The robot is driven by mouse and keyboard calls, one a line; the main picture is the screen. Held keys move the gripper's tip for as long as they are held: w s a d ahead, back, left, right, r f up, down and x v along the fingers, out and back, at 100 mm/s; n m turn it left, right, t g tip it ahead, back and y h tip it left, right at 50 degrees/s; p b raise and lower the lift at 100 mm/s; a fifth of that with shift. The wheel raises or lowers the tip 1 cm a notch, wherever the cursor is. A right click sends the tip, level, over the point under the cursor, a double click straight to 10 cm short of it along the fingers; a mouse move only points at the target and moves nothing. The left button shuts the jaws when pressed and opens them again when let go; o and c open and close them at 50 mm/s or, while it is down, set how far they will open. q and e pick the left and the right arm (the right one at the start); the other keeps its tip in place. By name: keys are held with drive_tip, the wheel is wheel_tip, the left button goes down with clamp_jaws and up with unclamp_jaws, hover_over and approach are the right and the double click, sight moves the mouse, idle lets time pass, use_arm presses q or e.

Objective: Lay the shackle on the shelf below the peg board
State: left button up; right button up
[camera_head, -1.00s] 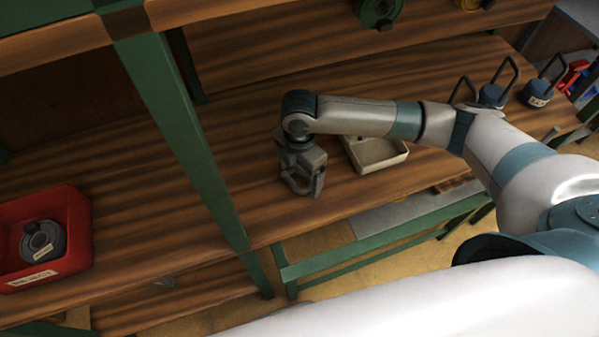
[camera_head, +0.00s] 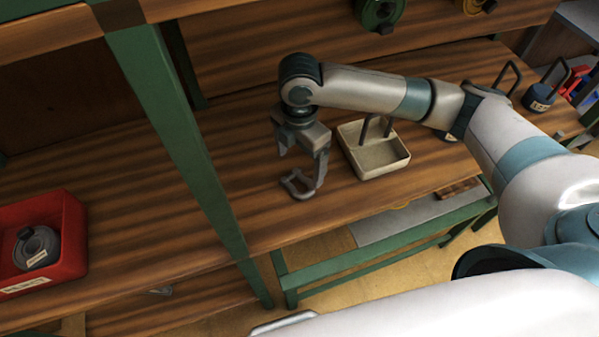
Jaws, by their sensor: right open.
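The grey U-shaped shackle (camera_head: 297,185) lies on the wooden shelf (camera_head: 345,205), near its front edge and just right of the green post. My right gripper (camera_head: 301,167) points down over it with its jaws open. One finger is behind and left of the shackle, the other close to its right side; I cannot tell if that finger touches it. My left gripper is not in view. I cannot make out a peg board in this view.
A beige tray (camera_head: 379,171) stands right of the shackle. The green post (camera_head: 178,125) rises on the left, with a red bin (camera_head: 72,235) holding a dark round part beyond it. The shelf between post and shackle is bare.

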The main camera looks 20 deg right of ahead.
drive_tip(key=shift+r, duration=1.95)
drive_tip(key=shift+s+f, duration=0.1)
